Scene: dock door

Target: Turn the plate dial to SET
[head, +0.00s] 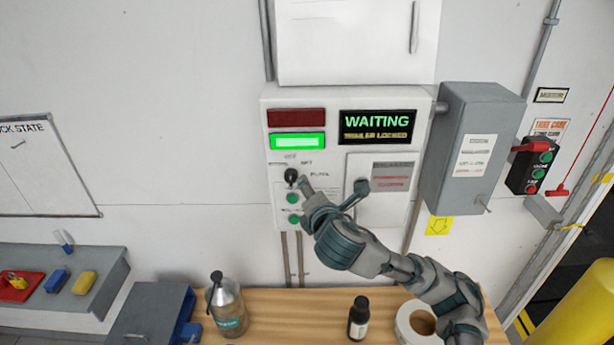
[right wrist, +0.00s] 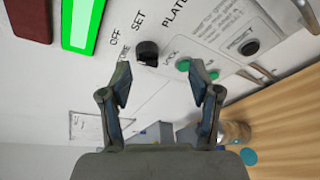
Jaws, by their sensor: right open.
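The dial is a small black knob (head: 291,175) on the white control panel (head: 340,215), below the lit green lamp. In the right wrist view the dial (right wrist: 147,53) is near labels reading OFF, SET and a partly cut-off PLATE. I cannot tell which label it points at. My right gripper (head: 333,188) is open in front of the panel. In the right wrist view its fingertips (right wrist: 160,76) are spread, with the dial just beyond the gap and nothing between them. I see no contact with the dial. My left gripper is not in view.
Green buttons (head: 293,198) sit just below the dial. A display (head: 377,127) reads WAITING. A grey box (head: 470,150) stands to the right. The wooden bench (head: 290,305) below holds a spray bottle (head: 228,308), a dark bottle (head: 358,318) and a tape roll (head: 403,322).

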